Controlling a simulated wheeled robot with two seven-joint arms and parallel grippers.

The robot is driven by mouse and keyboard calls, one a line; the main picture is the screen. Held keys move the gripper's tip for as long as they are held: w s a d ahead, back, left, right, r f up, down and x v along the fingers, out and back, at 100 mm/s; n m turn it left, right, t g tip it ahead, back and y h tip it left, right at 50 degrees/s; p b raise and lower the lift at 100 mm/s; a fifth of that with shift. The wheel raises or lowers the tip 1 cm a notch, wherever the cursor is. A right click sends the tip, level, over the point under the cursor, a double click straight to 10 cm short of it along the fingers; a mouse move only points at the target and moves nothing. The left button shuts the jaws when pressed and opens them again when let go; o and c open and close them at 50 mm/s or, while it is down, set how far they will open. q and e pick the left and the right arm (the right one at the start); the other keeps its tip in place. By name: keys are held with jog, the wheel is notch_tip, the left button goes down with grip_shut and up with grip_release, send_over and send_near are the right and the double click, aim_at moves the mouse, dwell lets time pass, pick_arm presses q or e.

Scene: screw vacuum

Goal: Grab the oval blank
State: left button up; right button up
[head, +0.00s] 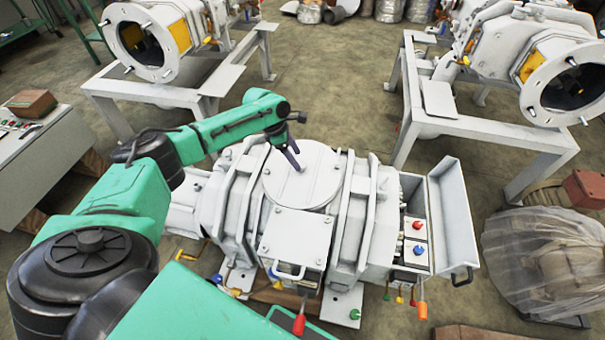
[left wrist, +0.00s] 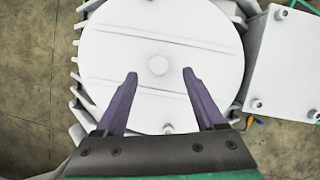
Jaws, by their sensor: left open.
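The oval blank (head: 318,183) looks like a round white plate lying flat on top of the white machine in the middle of the head view. My left gripper (head: 298,160) is over the plate's left part in the head view. Nothing is held. Contact cannot be told. My right gripper is not in view.
The white machine (head: 375,225) has ribs around the plate and a square cover (head: 295,238) in front. An open box with a raised lid (head: 452,205) is at its right. Similar machines stand on frames behind. A wrapped object (head: 545,260) sits at the right.

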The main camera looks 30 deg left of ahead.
aim_at(301, 165)
pick_arm(q)
jog(key=b+x, duration=0.1)
jog(key=x, duration=0.2)
jog(key=shift+d+f, duration=0.1)
jog(key=shift+f, duration=0.1)
jog(key=shift+w+f, duration=0.15)
jog(key=shift+f, duration=0.05)
jog(key=shift+r, duration=0.1)
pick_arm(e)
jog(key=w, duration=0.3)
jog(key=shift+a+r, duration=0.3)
pick_arm(q)
grip_shut()
